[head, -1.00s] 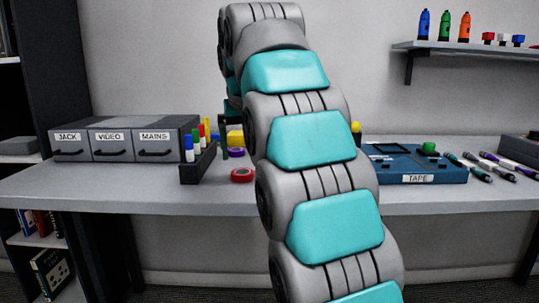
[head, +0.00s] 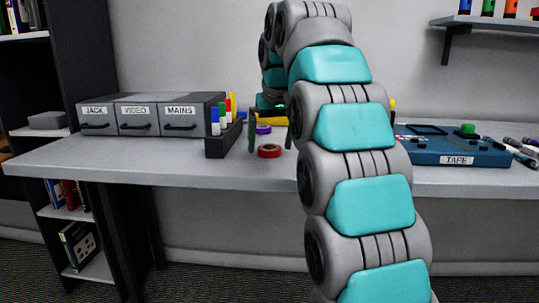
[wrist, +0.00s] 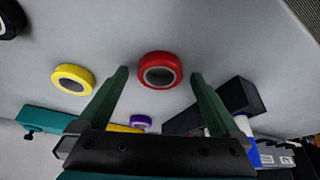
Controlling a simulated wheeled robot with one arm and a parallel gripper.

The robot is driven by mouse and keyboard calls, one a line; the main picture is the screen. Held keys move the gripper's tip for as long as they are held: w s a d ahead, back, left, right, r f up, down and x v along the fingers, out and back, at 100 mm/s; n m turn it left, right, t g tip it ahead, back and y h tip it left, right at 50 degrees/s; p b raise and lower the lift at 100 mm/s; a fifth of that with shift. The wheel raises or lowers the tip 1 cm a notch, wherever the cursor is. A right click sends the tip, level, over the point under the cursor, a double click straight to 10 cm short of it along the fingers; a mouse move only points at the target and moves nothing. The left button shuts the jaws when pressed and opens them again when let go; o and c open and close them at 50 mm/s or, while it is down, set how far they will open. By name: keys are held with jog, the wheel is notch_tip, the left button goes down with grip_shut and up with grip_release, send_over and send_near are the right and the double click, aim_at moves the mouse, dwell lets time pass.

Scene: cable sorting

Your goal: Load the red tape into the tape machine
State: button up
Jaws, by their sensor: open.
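The red tape (head: 269,151) is a ring lying on the table near its front edge, beside the dark marker holder. In the wrist view the red tape (wrist: 159,70) appears beyond and between the fingertips, with no finger touching it. My gripper (wrist: 160,78) is open and empty. In the head view my gripper (head: 269,137) hangs above the table behind the red tape, partly hidden by my arm. The blue tape machine (head: 455,150), labelled TAPE, stands to the right of my arm, with a green button on top; its left end is hidden.
A purple tape (head: 263,129) lies behind the red one, and a yellow tape (wrist: 73,79) shows in the wrist view. The marker holder (head: 223,140) and labelled drawers (head: 150,115) stand to the left. Pens (head: 524,153) lie right of the machine. The left front tabletop is clear.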

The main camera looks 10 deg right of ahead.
jog(key=shift+w+f, duration=0.1)
jog(key=shift+f, duration=0.2)
jog(key=shift+c, duration=0.2)
jog(key=c, duration=1.5)
jog(key=shift+r, duration=0.2)
